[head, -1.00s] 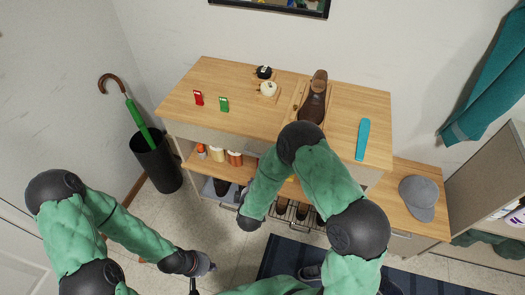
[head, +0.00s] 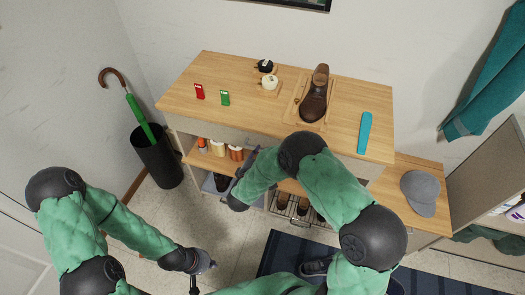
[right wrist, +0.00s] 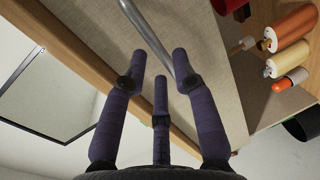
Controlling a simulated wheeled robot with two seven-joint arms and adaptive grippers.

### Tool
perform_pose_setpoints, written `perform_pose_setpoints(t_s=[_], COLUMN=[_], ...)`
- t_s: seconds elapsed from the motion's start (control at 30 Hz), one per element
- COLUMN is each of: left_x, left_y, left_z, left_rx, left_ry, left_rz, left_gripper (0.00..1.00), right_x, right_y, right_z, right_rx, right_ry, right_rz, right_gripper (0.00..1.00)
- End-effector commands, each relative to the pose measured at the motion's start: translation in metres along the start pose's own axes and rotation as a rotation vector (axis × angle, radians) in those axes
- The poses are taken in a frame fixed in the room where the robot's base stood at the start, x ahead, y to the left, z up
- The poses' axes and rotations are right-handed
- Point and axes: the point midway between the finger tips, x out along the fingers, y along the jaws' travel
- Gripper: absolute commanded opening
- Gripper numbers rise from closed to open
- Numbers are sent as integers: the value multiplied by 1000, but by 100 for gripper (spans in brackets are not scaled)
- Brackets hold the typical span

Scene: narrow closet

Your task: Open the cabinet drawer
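The cabinet (head: 230,75) has a light wood top and a grey drawer front (head: 222,132) below it, partly hidden by my right arm. In the right wrist view, the grey drawer front (right wrist: 225,90) looks closed and carries a metal bar handle (right wrist: 150,35). My right gripper (right wrist: 160,60) is open at the handle. The bar runs between its two outer fingertips and passes close to the right one; contact cannot be told. In the head view, my right gripper (head: 249,160) is mostly hidden behind my forearm. My left gripper (head: 203,268) is low at the left, away from the cabinet; its fingers are unclear.
An umbrella stand (head: 157,158) is left; a cap (head: 419,192) lies on the right bench.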

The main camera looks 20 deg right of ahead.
Motion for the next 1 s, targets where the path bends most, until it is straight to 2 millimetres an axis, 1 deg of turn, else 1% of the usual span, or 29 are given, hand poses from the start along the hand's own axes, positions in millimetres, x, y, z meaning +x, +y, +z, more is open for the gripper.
perform_pose_setpoints(t_s=[0.03, 0.1, 0.23, 0.37, 0.6, 0.63, 0.67, 0.7, 0.73, 1.0], left_x=[4, 7, 10, 11, 10, 10, 10, 10, 10, 9], left_y=[-2, -3, -4, -4, -4, -4, -4, -4, -4, -3], left_z=[0, 0, 0, 0, 0, 0, 0, 0, 0, 0], left_rx=[0, 0, 0, 0, 0, 0, 0, 0, 0, 0], left_ry=[0, 0, 0, 0, 0, 0, 0, 0, 0, 0], left_rz=[0, 0, 0, 0, 0, 0, 0, 0, 0, 0], left_gripper=[0, 0, 0, 0, 0, 0, 0, 0, 0, 0], right_x=[9, 17, 28, 32, 32, 32, 32, 32, 32, 31], right_y=[-2, -2, -2, -1, 0, 0, 0, 0, 0, 0], right_z=[1, 0, 0, 0, 0, 0, 0, 0, 0, 0], right_rx=[0, 1, 0, -1, -1, -1, -1, -1, -1, 0], right_ry=[-2, -1, 0, 2, 2, 2, 2, 2, 2, 2], right_rz=[0, 0, -1, -1, -1, -1, -1, -1, -1, 0], right_gripper=[28, 28, 28, 28, 28, 23, 14, 3, 0, 0])
